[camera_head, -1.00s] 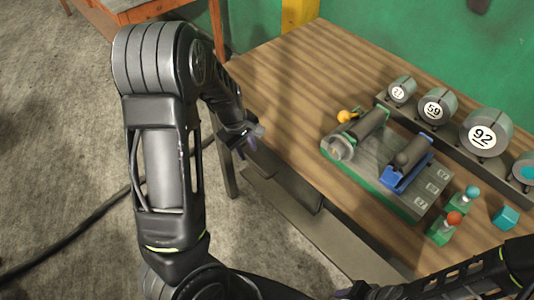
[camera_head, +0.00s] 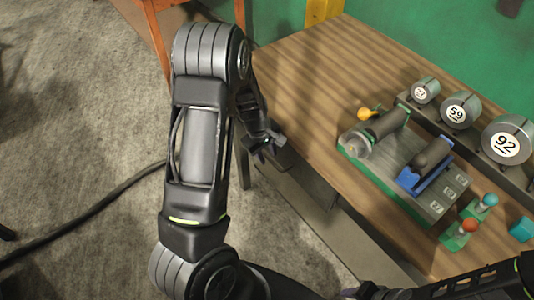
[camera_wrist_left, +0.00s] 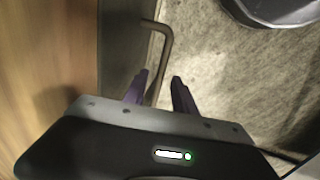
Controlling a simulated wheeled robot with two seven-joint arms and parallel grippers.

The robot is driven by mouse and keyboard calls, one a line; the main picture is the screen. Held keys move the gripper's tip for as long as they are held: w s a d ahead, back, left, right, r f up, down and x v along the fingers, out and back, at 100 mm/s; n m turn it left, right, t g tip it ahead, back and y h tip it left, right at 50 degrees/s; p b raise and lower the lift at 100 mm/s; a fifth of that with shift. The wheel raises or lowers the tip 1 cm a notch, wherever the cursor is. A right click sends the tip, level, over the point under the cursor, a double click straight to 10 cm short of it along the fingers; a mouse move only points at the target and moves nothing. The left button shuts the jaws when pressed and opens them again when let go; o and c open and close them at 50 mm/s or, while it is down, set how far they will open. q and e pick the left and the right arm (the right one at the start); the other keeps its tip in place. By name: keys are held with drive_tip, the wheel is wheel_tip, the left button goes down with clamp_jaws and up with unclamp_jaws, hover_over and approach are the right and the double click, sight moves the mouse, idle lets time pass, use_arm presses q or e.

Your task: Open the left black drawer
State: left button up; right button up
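The dark drawer front (camera_head: 305,183) sits under the table's near edge in the head view and looks shut. In the left wrist view, a bent bar handle (camera_wrist_left: 167,48) stands out from the dark front (camera_wrist_left: 122,40). My left gripper (camera_head: 264,152) is beside the left end of the drawer. Its two purple fingers are apart in the left wrist view (camera_wrist_left: 159,90), and the lower end of the handle shows between them. I cannot tell whether they touch it. My right gripper (camera_head: 352,292) is barely in view at the bottom of the head view; its fingers are unclear.
The wooden table (camera_head: 310,85) bears a grey-green fixture (camera_head: 400,190), numbered cylinders (camera_head: 505,143) and coloured knobs (camera_head: 470,224). A cable (camera_head: 90,212) lies on the floor. An orange stand (camera_head: 158,40) is at the back left.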

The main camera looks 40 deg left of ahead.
use_arm(q)
clamp_jaws()
idle(0.3)
idle(1.2)
